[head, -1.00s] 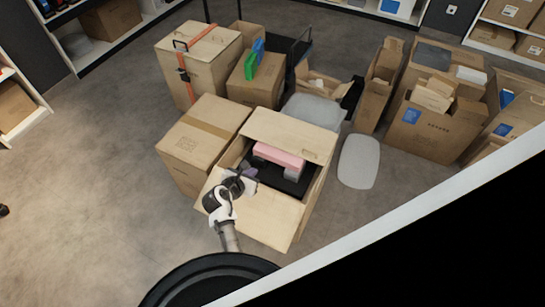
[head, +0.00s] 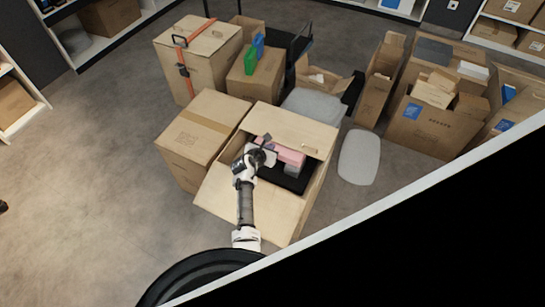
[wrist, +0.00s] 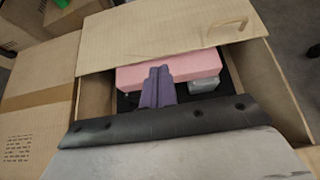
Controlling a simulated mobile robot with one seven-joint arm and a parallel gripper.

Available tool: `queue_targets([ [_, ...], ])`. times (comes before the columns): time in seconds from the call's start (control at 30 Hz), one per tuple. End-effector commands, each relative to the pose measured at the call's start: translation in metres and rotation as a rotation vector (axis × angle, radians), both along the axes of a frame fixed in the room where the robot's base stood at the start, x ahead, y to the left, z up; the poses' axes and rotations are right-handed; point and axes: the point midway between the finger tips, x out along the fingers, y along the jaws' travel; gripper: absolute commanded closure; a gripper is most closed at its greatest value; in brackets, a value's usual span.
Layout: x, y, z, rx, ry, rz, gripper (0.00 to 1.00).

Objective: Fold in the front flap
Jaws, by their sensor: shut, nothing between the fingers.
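The open carton (head: 316,182) stands on the floor in the middle of the head view. Its front flap (head: 276,214) hangs outward on the near side, with my arm passing over it. The far flap (head: 292,127) slopes over the back of the opening and shows in the wrist view with a hand slot (wrist: 170,36). Inside lie a pink box (wrist: 190,66) and dark contents. My gripper (head: 267,142) is over the opening, close to the far flap and pink box. Its purple fingers (wrist: 157,82) are shut together and empty. The front flap cannot be made out in the wrist view.
A taped closed carton (head: 203,135) stands close on the left. A strapped carton (head: 197,60) and a smaller carton with green and blue items (head: 252,75) stand behind. Several open cartons stand at right. A grey oval pad (head: 359,158) lies on the floor. Floor at left is clear.

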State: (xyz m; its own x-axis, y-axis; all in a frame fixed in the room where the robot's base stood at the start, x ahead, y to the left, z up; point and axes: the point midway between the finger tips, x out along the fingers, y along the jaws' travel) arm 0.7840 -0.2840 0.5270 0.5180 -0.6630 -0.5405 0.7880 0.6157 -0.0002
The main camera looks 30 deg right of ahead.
Motion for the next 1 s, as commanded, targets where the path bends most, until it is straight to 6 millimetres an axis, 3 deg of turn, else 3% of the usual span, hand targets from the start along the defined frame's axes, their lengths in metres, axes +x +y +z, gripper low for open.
queue_targets([
  [0.1,0.006,-0.009,-0.024,0.0,0.0,-0.002,1.0],
  [0.4,0.013,-0.017,-0.056,0.001,-0.001,-0.001,1.0],
  [1.0,0.014,-0.018,-0.061,0.0,0.0,-0.001,1.0],
])
